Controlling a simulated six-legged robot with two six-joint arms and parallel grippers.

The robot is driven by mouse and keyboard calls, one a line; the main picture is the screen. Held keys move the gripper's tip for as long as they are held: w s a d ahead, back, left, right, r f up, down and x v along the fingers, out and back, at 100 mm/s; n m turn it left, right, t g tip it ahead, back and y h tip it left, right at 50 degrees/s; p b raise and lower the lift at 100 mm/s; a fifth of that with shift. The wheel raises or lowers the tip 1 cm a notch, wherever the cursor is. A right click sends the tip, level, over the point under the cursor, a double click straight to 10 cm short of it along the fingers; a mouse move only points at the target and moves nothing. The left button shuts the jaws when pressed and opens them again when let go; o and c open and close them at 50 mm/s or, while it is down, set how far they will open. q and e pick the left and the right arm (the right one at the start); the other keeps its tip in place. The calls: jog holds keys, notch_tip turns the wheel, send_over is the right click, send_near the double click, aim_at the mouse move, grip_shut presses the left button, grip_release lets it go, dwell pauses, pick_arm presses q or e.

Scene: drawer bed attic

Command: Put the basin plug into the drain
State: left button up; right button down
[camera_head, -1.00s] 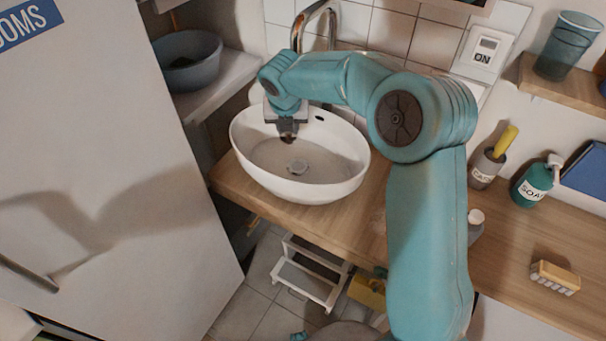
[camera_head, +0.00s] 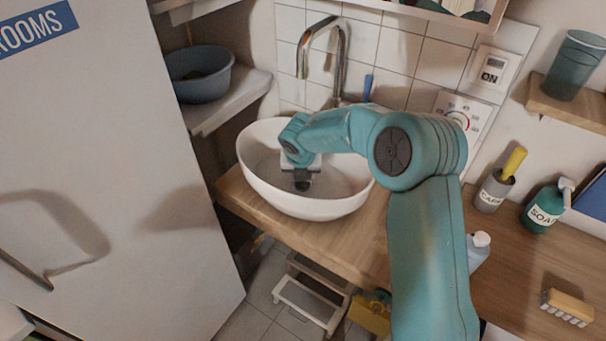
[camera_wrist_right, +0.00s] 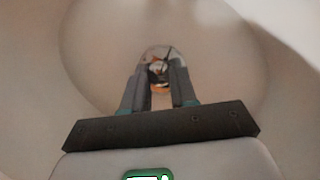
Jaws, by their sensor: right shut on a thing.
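The white oval basin (camera_head: 315,208) stands on the wooden counter. My right gripper (camera_head: 302,185) reaches down into it and hides the drain in the head view. In the right wrist view, the gripper (camera_wrist_right: 160,80) is shut on a small brownish thing (camera_wrist_right: 160,69), likely the basin plug, at its fingertips. The shiny metal drain (camera_wrist_right: 156,50) shows just beyond the fingertips, partly covered by them. I cannot tell whether the plug touches the drain. My left gripper is not in view.
A chrome tap (camera_head: 342,60) rises behind the basin. A grey-blue bowl (camera_head: 200,75) sits on the left shelf. A soap bottle (camera_head: 543,208), a cup with a yellow handle (camera_head: 494,190) and a brush (camera_head: 567,307) stand or lie on the right. A white step stool (camera_head: 310,295) is below.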

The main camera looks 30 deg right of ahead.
jog(key=shift+s, duration=0.15)
jog(key=shift+f, duration=0.15)
jog(key=c, duration=0.9)
grip_release()
jog(key=shift+r, duration=0.2)
jog(key=shift+r, duration=0.3)
jog(key=p+v, duration=0.1)
jog(key=v, duration=1)
jog(key=shift+s, duration=0.2)
jog(key=shift+a+r, duration=0.1)
